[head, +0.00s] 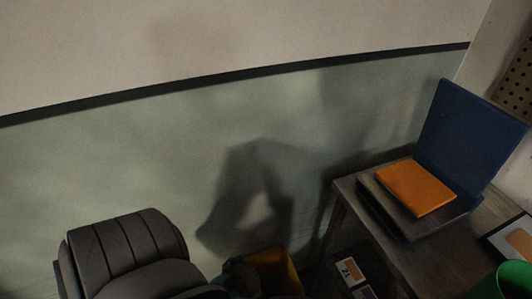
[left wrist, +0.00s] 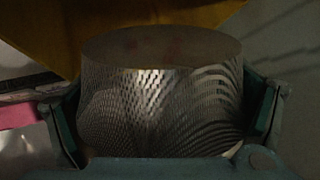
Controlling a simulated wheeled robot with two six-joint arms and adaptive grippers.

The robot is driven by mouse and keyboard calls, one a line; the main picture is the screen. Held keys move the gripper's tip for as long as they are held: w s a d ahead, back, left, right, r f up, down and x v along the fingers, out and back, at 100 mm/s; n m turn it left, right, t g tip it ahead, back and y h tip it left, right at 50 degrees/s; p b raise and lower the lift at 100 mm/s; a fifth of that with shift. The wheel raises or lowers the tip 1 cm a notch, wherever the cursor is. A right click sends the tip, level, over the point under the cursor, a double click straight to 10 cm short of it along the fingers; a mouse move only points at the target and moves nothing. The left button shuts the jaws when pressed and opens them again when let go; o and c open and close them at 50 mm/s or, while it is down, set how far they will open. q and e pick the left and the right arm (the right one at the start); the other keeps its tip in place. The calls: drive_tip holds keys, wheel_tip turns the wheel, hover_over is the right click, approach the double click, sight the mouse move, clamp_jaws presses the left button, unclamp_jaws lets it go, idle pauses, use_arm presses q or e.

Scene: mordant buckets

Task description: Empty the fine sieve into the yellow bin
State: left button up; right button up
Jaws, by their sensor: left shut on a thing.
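The fine sieve (left wrist: 160,105) is a perforated metal cylinder with a flat, closed-looking end facing the top of the left wrist view. My left gripper (left wrist: 165,118) is shut on it, with one green finger on each side. The yellow bin (left wrist: 45,25) shows behind the sieve at the top of that view. In the head view the yellow bin (head: 279,268) is at the bottom, partly cut off. My left gripper (head: 240,277) is a dark shape at the bin's left there, and I cannot make out the sieve. The sieve's contents are hidden. My right gripper is out of view.
A wooden table (head: 343,203) stands right of the bin. On it are an orange flat item (head: 416,187) on a dark box and an upright blue panel (head: 468,130). A labelled box (head: 350,271) sits below. A green rounded thing (head: 515,275) is at lower right. A wall closes the back.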

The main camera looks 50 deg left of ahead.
use_arm(q)
drive_tip(key=shift+w+d+r+g+p, duration=0.1)
drive_tip(key=shift+w+r+g+p, duration=0.3)
drive_tip(key=shift+p, duration=0.6)
drive_tip(key=shift+m+g+p, duration=0.3)
drive_tip(key=shift+g+p, duration=0.2)
drive_tip(key=shift+p, duration=0.25)
drive_tip(key=shift+d+p, duration=0.1)
drive_tip(key=shift+p, duration=0.2)
